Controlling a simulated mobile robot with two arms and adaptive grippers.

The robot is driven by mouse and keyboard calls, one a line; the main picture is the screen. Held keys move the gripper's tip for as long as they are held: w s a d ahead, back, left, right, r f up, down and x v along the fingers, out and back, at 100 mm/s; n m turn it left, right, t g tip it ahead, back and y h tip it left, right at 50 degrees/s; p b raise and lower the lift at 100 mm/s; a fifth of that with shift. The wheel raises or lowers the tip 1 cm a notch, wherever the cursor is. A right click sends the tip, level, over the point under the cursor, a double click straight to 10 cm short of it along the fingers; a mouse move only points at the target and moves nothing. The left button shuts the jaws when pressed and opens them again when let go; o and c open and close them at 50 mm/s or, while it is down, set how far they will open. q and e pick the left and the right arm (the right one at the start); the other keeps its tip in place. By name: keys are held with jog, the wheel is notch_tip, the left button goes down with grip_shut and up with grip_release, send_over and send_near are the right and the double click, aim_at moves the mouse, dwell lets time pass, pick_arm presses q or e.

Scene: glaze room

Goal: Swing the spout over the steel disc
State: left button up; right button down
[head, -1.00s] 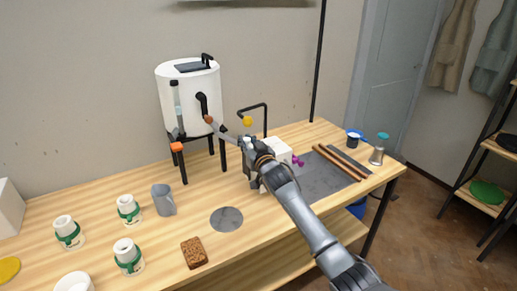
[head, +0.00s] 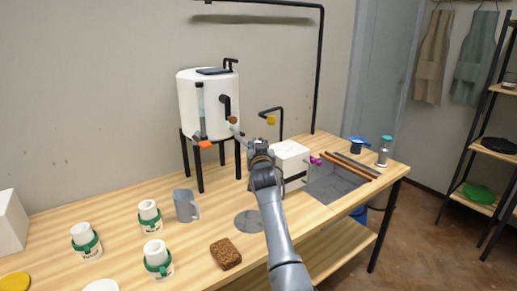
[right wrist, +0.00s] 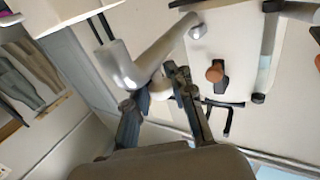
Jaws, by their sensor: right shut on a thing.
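The white tank (head: 203,104) stands on a black stand at the back of the table. Its light grey spout (head: 236,129) slants down and right from a brown-orange joint to my right gripper (head: 257,147). The gripper is shut on the spout near its outer end and hides part of it. In the right wrist view the pale spout (right wrist: 152,60) crosses at my right gripper's fingers (right wrist: 160,88). The grey steel disc (head: 250,222) lies flat on the table, in front of the gripper and slightly left in the picture. My left gripper is out of view.
A grey mug (head: 185,205), several white jars with green bands and a brown sponge (head: 225,254) stand left of and near the disc. A white box (head: 290,160) stands close right of the gripper. A black bent pipe (head: 281,118) rises behind it.

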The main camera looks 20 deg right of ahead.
jog(key=shift+d+f, duration=0.15)
jog(key=shift+f, duration=0.15)
jog(key=c, duration=1.5)
grip_release()
jog(key=shift+c, duration=0.2)
jog(key=o, duration=0.4)
jog(key=shift+s+d+r, duration=0.1)
jog(key=shift+s+r, duration=0.1)
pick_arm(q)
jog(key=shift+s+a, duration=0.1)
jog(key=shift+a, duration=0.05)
pick_arm(e)
jog(key=v, duration=1.2)
